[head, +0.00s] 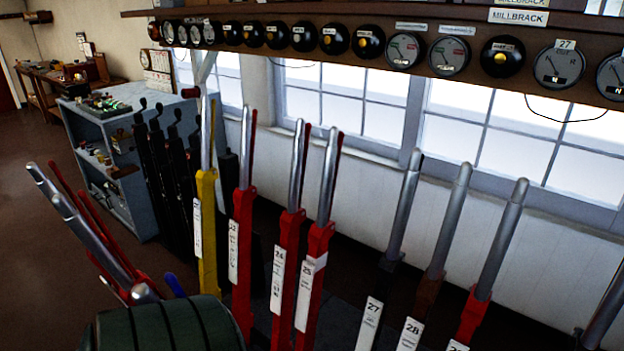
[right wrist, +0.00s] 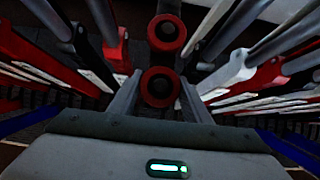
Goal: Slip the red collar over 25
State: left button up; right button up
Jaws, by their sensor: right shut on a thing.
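In the right wrist view my right gripper (right wrist: 160,98) is shut on a red ring with a dark centre, the red collar (right wrist: 160,73). One grey finger is at each side of it. A second, similar red ring (right wrist: 167,45) shows just beyond it; I cannot tell what carries it. In the head view lever 25 (head: 311,275) is a red lever with a white label and a bare steel handle, standing upright beside lever 24 (head: 286,255). No collar shows on its handle. Neither gripper shows in the head view.
A yellow lever (head: 207,240) and red lever 23 (head: 242,240) stand left of it. Levers 27 (head: 378,300), 28 (head: 427,290) and a red one (head: 474,315) stand right, across a gap. An instrument shelf (head: 420,20) runs above.

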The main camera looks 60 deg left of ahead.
jog(key=shift+r+p, duration=1.6)
jog(key=shift+r, duration=2.65)
jog(key=shift+s, duration=0.1)
jog(key=s+a+f+n+g+y+b, duration=0.1)
jog(key=s+a+f+n+g+y, duration=0.2)
jog(key=s+n, duration=0.5)
jog(key=s+a+f+n+g+y+b, duration=0.1)
jog(key=s+f+n+g, duration=0.35)
jog(key=s+n, duration=0.35)
jog(key=s+d+f+n+g+h+b, duration=0.1)
jog(key=s+n+g+h, duration=0.1)
jog(key=s+n, duration=0.6)
jog(key=s+d+f+n+g+h+b, duration=0.1)
jog(key=s+n+h, duration=0.3)
jog(key=s+n, duration=0.4)
jog(key=shift+s+d+f+g, duration=0.4)
jog(key=shift+s+f+g, duration=0.45)
jog(key=shift+s, duration=0.25)
